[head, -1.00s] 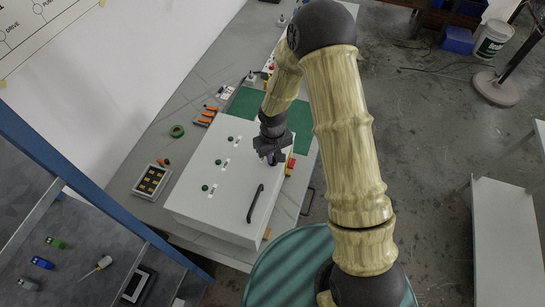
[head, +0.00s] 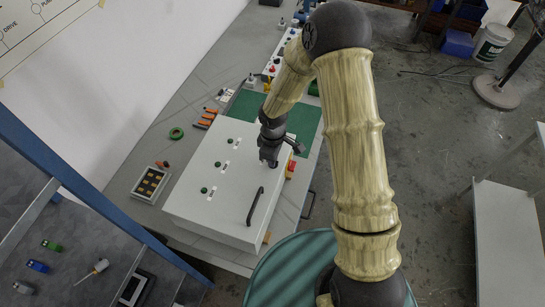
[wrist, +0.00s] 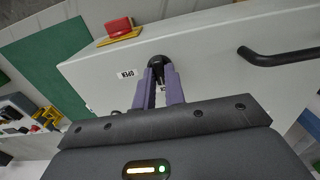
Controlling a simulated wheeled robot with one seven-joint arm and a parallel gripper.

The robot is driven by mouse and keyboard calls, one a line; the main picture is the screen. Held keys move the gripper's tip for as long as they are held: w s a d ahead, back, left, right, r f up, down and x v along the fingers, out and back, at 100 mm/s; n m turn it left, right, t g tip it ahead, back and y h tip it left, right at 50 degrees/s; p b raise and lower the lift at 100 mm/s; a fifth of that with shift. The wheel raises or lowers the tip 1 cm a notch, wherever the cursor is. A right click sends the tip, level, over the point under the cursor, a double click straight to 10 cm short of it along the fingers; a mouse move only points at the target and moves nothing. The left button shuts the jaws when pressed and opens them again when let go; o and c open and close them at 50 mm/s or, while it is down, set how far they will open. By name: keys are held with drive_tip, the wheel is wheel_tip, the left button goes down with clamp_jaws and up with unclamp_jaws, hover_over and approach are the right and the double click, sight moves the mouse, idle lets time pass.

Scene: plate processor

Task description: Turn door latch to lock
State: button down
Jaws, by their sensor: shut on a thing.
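The door latch (wrist: 157,60) is a small black knob on the light grey panel (wrist: 215,50) of the plate processor. An "OPEN" label (wrist: 127,74) is to its left in the wrist view, and another label is partly hidden between the fingers. My gripper (wrist: 160,78) has purple fingers shut on the latch, close to the panel. In the head view, my gripper (head: 270,163) is at the far right part of the white box (head: 205,205), and it hides the latch there.
A black door handle (head: 255,206) stands out from the box near the latch; it also shows in the wrist view (wrist: 280,55). A red button on a yellow base (wrist: 120,27) is at the panel's edge. A green mat (head: 247,103) lies behind the box.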

drive_tip(key=shift+w+r, duration=0.1)
idle(0.3)
drive_tip(key=c, duration=1.5)
unclamp_jaws()
drive_tip(key=shift+o, duration=0.2)
wheel_tip(320, 180, up, 17)
drive_tip(key=b, duration=0.2)
drive_tip(key=shift+r+b, duration=0.15)
drive_tip(key=shift+b, duration=0.2)
